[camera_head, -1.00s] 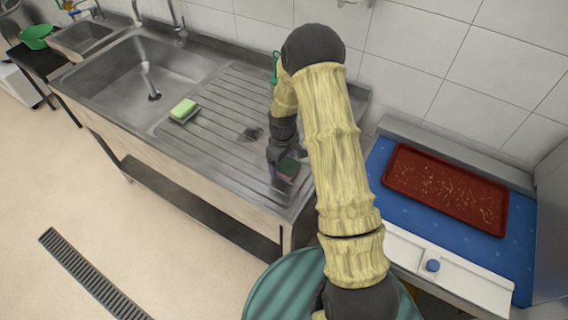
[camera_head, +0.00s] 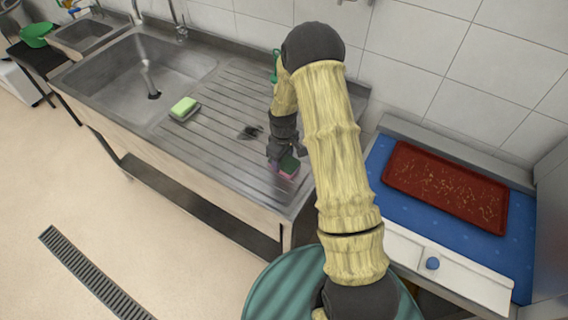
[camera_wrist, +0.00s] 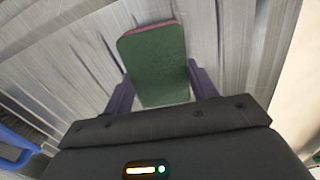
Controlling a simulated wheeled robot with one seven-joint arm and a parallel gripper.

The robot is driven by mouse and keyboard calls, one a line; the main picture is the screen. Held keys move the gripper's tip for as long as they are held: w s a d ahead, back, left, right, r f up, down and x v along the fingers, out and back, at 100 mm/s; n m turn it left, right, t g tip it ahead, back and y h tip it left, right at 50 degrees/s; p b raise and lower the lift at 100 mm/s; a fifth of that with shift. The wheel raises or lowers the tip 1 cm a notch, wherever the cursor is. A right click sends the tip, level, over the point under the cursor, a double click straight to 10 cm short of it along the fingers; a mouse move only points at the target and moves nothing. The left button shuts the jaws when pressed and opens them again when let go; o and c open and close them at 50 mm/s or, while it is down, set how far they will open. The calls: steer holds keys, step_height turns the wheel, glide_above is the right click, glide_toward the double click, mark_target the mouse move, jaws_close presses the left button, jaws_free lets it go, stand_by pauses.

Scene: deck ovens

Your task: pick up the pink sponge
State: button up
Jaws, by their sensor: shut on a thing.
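The pink sponge (camera_head: 287,168) has a dark green scouring side and a pink body. It is at my gripper (camera_head: 280,160), over the right end of the ribbed steel drainboard. In the wrist view, the sponge (camera_wrist: 157,62) shows its green face, with a thin pink edge at the far end. The two fingers of my gripper (camera_wrist: 160,85) are shut on it, one on each side. I cannot tell whether its underside touches the drainboard.
A light green sponge (camera_head: 184,106) lies on the drainboard (camera_head: 225,110), left of my gripper. The sink basin (camera_head: 130,75) is further left. A red tray (camera_head: 445,185) lies on the blue top (camera_head: 380,165) at right. The drainboard between is mostly clear.

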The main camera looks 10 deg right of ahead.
mark_target(283, 160)
step_height(283, 160, up, 10)
steer(key=b, duration=0.2)
stand_by(0.5)
steer(key=o, duration=0.3)
steer(key=shift+c, duration=1.3)
